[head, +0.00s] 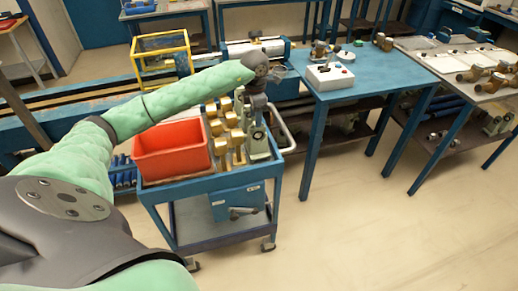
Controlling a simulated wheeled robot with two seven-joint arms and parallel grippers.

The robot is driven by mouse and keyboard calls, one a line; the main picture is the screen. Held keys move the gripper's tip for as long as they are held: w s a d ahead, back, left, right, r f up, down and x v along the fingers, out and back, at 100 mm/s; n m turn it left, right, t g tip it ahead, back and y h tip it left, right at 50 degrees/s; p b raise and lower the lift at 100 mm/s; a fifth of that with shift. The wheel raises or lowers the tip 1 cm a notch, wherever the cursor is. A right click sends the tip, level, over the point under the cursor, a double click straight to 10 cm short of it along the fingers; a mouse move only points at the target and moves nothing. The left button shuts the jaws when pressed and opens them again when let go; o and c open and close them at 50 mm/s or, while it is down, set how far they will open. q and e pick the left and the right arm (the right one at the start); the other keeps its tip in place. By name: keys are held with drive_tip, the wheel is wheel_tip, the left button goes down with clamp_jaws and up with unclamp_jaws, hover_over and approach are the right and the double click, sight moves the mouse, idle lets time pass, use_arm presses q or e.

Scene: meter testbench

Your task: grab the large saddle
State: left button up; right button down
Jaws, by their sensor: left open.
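My left arm comes in from the left over the blue cart, and my left gripper (255,112) hangs at its end, pointing down and open. It is at the top of a grey-green metal piece (258,146) standing upright at the right end of the cart top, which may be the large saddle. I cannot tell whether the fingers touch it. Several brass-yellow pieces (216,128) stand stacked just left of it. The gripper and arm partly hide the tops of these pieces. My right gripper is not in view.
A red bin (170,150) fills the left of the cart (188,190). A curved handle (284,135) stands at its right end. A blue table (372,72) with a white box (330,76) is to the right. A yellow frame (161,58) is behind. Floor at right is clear.

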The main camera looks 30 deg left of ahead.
sight(257, 131)
use_arm(q)
drive_tip(key=shift+a+f, duration=0.1)
drive_tip(key=shift+f, duration=0.6)
wheel_tip(257, 131, down, 2)
drive_tip(key=shift+b, duration=0.4)
drive_tip(key=f, duration=0.4)
drive_tip(key=shift+w+d+f, duration=0.2)
drive_tip(key=shift+w+f, duration=0.05)
drive_tip(key=shift+w, duration=0.1)
drive_tip(key=shift+a+f, duration=0.1)
drive_tip(key=shift+f, duration=0.25)
drive_tip(key=c, duration=0.8)
clamp_jaws()
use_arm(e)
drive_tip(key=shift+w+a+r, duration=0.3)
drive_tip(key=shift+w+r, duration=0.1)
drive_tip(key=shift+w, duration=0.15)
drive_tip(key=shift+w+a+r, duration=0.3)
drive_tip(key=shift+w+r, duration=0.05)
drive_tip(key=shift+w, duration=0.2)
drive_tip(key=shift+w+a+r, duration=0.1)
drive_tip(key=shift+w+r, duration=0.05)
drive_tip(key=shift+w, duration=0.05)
use_arm(q)
drive_tip(key=shift+r, duration=0.1)
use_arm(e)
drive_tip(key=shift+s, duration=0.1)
